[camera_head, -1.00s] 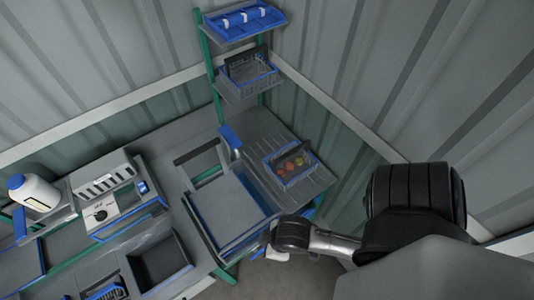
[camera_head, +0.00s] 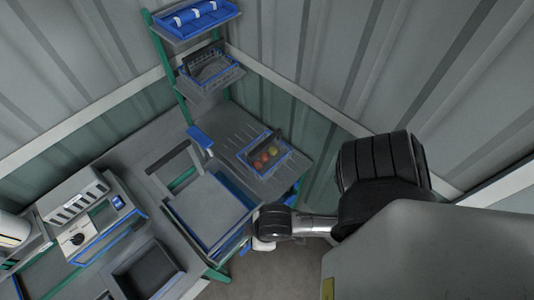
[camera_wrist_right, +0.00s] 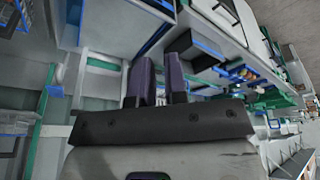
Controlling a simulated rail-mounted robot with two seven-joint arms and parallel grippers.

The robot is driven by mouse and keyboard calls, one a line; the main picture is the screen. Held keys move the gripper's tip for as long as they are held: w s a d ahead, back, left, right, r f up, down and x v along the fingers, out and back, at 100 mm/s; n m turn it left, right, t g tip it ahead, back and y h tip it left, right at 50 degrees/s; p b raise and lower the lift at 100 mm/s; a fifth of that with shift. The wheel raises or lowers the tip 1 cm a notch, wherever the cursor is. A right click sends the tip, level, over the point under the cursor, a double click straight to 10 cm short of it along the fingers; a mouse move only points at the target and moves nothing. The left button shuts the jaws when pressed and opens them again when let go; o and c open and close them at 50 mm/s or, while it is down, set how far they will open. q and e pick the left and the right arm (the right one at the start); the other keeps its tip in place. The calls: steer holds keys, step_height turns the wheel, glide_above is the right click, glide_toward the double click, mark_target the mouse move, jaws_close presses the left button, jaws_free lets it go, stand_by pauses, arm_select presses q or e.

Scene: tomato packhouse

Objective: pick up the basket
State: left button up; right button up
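A small basket (camera_head: 249,158) with blue edging and a dark upright handle stands on the slotted grey surface at centre right in the head view. It holds a few red, orange and yellowish-green tomatoes. A second, grey basket (camera_head: 205,72) with a dark handle sits on the middle shelf of the rack. My right gripper (camera_wrist_right: 161,76) shows in the wrist view with two dark fingers a narrow gap apart and nothing between them. In the head view my right arm is in front of the bench, below the tomato basket and apart from it. My left gripper is out of view.
A green-posted rack carries a blue tray (camera_head: 197,18) on top. A blue-edged grey bin (camera_head: 208,212) stands left of the tomato basket. A white boxed device (camera_head: 78,232) and a dark open bin (camera_head: 146,270) are further left. Corrugated walls close the corner.

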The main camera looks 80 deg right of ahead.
steer(key=o, duration=0.7)
